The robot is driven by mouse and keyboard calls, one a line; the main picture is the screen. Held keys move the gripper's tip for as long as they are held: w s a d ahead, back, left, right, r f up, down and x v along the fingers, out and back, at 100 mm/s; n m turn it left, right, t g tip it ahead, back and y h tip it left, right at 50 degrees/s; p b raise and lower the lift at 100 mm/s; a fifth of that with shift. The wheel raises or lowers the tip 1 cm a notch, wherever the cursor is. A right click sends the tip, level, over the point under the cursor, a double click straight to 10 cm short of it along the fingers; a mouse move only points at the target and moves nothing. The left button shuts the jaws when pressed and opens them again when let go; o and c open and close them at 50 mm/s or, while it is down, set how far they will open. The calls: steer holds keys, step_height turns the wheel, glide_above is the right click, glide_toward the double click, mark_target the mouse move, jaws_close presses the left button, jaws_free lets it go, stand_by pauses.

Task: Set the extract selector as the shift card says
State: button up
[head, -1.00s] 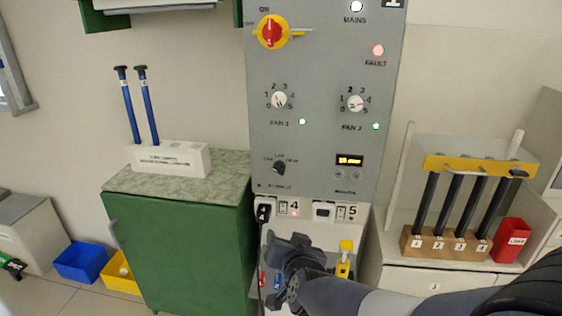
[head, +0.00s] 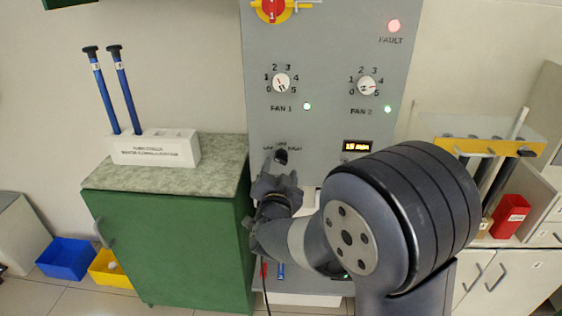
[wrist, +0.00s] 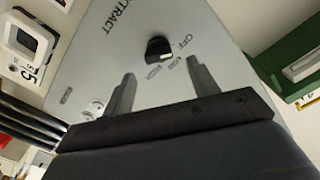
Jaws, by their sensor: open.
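The extract selector is a small black knob (head: 281,157) low on the grey control panel, with small labels around it in the head view. It also shows in the wrist view as a black knob (wrist: 159,46) with a white mark, beside "OFF" and other lettering too small to read surely. I cannot tell which label it points at. My gripper (head: 279,178) is just below the knob in the head view. In the wrist view my gripper (wrist: 164,84) is open and empty, its fingers apart and short of the knob. I cannot make out a shift card.
The FAN 1 dial (head: 281,83) and FAN 2 dial (head: 367,86) sit above on the panel. A lit display (head: 355,146) is to the right. A green cabinet (head: 170,245) stands left, bearing a white block (head: 155,149) with two blue rods.

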mark_target(282, 161)
steer(key=shift+w+d, duration=0.1)
steer(key=shift+w, duration=1.75)
steer(key=shift+c, duration=0.6)
steer(key=c, duration=0.9)
steer(key=shift+o, duration=0.2)
